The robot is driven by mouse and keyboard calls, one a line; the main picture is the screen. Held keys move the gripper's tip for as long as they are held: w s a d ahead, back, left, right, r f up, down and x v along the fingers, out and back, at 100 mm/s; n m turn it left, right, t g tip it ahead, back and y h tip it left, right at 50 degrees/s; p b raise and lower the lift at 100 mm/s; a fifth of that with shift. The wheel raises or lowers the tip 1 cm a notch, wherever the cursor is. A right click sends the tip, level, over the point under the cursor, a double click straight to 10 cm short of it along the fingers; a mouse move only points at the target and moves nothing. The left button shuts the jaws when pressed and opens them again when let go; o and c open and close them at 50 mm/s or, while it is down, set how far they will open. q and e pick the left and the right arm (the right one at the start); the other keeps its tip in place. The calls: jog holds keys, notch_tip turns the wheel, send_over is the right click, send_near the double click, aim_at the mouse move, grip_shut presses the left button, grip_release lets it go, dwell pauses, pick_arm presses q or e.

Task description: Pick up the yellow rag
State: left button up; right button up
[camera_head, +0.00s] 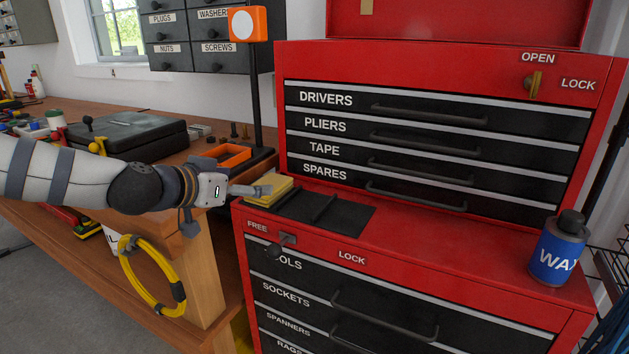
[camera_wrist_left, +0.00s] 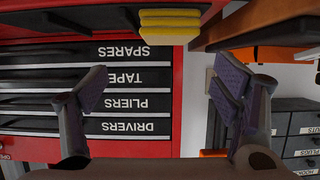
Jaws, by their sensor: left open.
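The yellow rag (camera_head: 272,190) is a folded stack at the left end of the black mat (camera_head: 345,215) on the ledge of the red tool chest. My left gripper (camera_head: 248,191) comes in from the left, its tip close beside the rag. In the left wrist view, which is upside down, the rag (camera_wrist_left: 170,27) shows at the top, sideways between the two open fingers (camera_wrist_left: 160,87) and past their tips. Nothing is held. I cannot tell whether a finger touches the rag. My right gripper is not in view.
Label drawers (camera_head: 430,140) rise behind the rag. A blue wax can (camera_head: 558,255) stands at the ledge's right end. An orange tray (camera_head: 232,157) and a dark post (camera_head: 255,95) are near my left gripper on the wooden bench (camera_head: 190,250).

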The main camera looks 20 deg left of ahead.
aim_at(270, 182)
pick_arm(q)
jog(key=b+x, duration=0.1)
jog(key=x, duration=0.2)
jog(key=b+x, duration=0.1)
jog(key=x, duration=0.3)
jog(key=a+b+x, duration=0.1)
jog(key=b+x, duration=0.1)
jog(key=x, duration=0.2)
jog(key=shift+a+f, duration=0.1)
jog(key=shift+f, duration=0.35)
jog(key=shift+r, duration=0.35)
jog(key=c, duration=1.1)
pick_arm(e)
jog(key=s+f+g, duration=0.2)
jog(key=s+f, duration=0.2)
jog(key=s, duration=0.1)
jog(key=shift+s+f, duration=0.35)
